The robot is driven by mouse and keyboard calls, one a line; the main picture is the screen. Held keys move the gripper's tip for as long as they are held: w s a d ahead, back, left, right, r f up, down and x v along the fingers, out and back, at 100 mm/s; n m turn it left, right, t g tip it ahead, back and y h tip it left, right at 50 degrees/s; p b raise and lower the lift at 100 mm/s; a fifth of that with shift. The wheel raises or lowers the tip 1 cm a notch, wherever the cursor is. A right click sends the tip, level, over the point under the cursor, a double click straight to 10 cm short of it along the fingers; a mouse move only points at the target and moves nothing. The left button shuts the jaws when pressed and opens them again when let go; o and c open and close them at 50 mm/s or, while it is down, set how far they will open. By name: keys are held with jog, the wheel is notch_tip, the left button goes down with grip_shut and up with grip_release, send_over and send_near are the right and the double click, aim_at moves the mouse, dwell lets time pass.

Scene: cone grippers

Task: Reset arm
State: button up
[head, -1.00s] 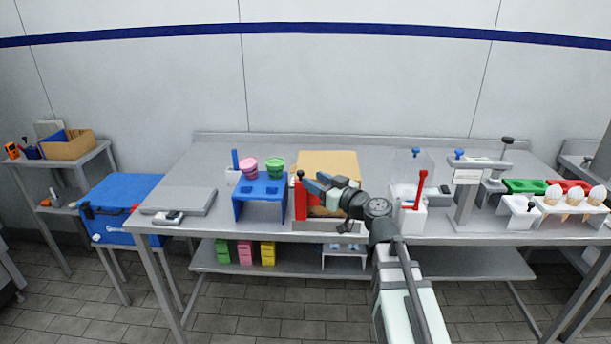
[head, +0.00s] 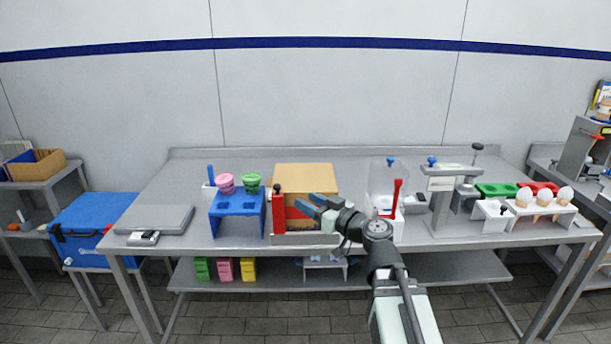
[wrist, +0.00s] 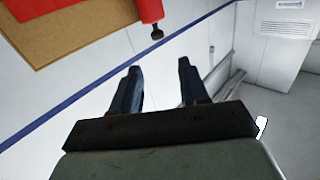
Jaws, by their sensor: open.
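My gripper (head: 314,205) is open and empty. In the head view it is raised in front of the tan board box (head: 305,178) at the middle of the table, pointing left. A red upright piece with a black knob (head: 278,210) stands just left of the gripper. In the wrist view the two blue fingers (wrist: 157,90) are spread apart with nothing between them. The red piece (wrist: 148,10) and the tan board (wrist: 75,30) show at the top left there, apart from the fingers.
A blue stand (head: 237,205) with pink and green cups is left of the box. A white dispenser with a red lever (head: 397,198) is right of my arm. A cone holder (head: 540,212) stands at the right. A grey flat slab (head: 155,219) lies at the left.

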jog(key=s+d+f+m+g+h, duration=0.3)
jog(key=s+f+g+h, duration=0.1)
jog(key=f, duration=0.9)
jog(key=s+d+f+m+g+h, duration=0.3)
jog(key=s+d+f+g, duration=0.15)
jog(key=f, duration=0.85)
jog(key=s+d+f+m+g+h, duration=0.3)
jog(key=s+f+h, duration=0.15)
jog(key=f, duration=0.95)
jog(key=s+d+f+g, duration=0.1)
jog(key=s+f+g, duration=0.3)
jog(key=s+f, duration=0.8)
jog(key=s+d+f+g+h, duration=0.1)
jog(key=s+f+g, duration=0.3)
jog(key=s+f, duration=0.9)
jog(key=s+d, duration=0.1)
jog(key=s, duration=0.6)
jog(key=shift+d+n, duration=0.15)
jog(key=shift+n, duration=0.15)
